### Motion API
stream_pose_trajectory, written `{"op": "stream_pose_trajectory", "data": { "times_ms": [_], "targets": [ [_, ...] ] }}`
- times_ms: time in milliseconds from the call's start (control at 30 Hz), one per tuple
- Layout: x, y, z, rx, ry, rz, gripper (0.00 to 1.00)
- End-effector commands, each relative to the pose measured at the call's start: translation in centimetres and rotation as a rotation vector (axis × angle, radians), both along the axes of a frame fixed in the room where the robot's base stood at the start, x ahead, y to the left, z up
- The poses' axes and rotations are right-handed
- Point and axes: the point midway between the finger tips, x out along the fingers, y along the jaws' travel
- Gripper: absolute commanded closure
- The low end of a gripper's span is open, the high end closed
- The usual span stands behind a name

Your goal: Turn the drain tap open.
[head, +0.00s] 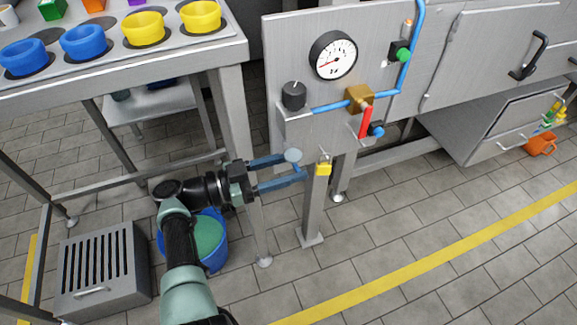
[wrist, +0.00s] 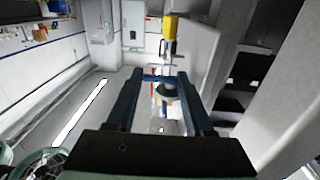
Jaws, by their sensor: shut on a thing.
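My gripper (head: 295,167) reaches from the left, below the grey panel (head: 325,88). Its two blue fingers are spread around a small round grey-blue piece (head: 292,155) at the fingertips. The piece also shows between the fingers in the wrist view (wrist: 166,91); what it is fixed to is hidden. No label marks which part is the drain tap. A brass valve body (head: 358,97) on the blue pipe carries a red lever (head: 366,123) hanging down, and my gripper is apart from it. A blue knob (head: 376,129) sits beside the lever.
A yellow padlock-like piece (head: 322,169) hangs just right of my fingertips, near the panel's metal leg (head: 314,210). A blue bucket (head: 219,258) stands beneath my arm. The floor at front right is clear.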

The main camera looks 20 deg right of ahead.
Motion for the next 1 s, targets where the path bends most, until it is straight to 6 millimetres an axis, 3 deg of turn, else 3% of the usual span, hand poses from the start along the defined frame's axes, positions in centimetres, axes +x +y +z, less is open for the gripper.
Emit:
{"op": "stream_pose_trajectory", "data": {
  "times_ms": [33, 100, 667, 1000],
  "targets": [
    [0.13, 0.37, 0.25, -0.004, -0.003, 0.006, 0.44],
    [0.12, 0.32, 0.23, -0.004, -0.003, 0.005, 0.35],
    [0.08, 0.04, 0.14, -0.001, -0.002, 0.006, 0.35],
    [-0.10, -0.20, 0.82, -0.005, 0.001, 0.105, 0.35]
  ]
}}
